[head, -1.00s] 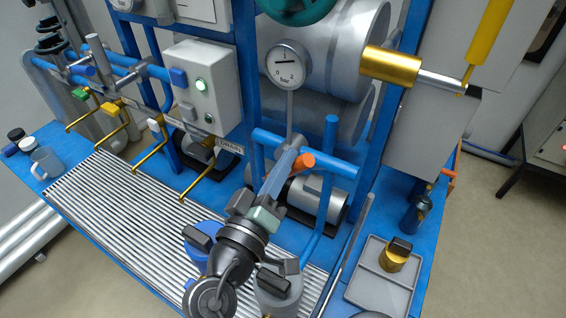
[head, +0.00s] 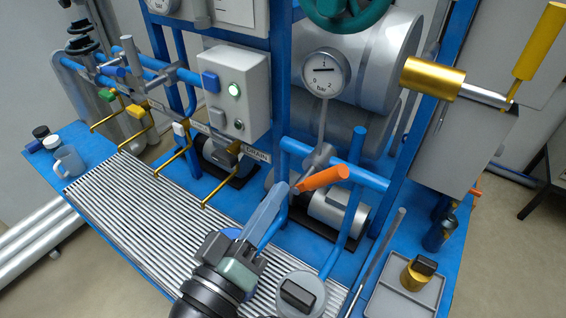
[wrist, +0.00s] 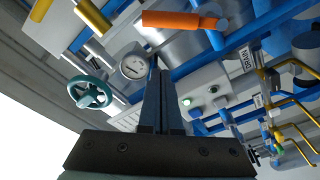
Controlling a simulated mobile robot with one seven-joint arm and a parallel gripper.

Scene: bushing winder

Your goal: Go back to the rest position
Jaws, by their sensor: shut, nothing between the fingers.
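My gripper (head: 288,190) reaches up from the bottom of the head view, its long grey fingers shut together with nothing between them. Its tip appears close beside the orange lever handle (head: 325,178) on the blue pipework; I cannot tell whether they touch there. In the wrist view the shut fingers (wrist: 160,80) point up the middle, and the orange handle (wrist: 185,20) is above and apart from them.
A pressure gauge (head: 325,72) and grey control box (head: 228,92) stand behind my gripper. A lidded grey jug (head: 300,297) is right of my wrist. A grey tray (head: 380,305) holds a brass piece (head: 417,273). The slatted drain grate (head: 140,205) is clear on the left.

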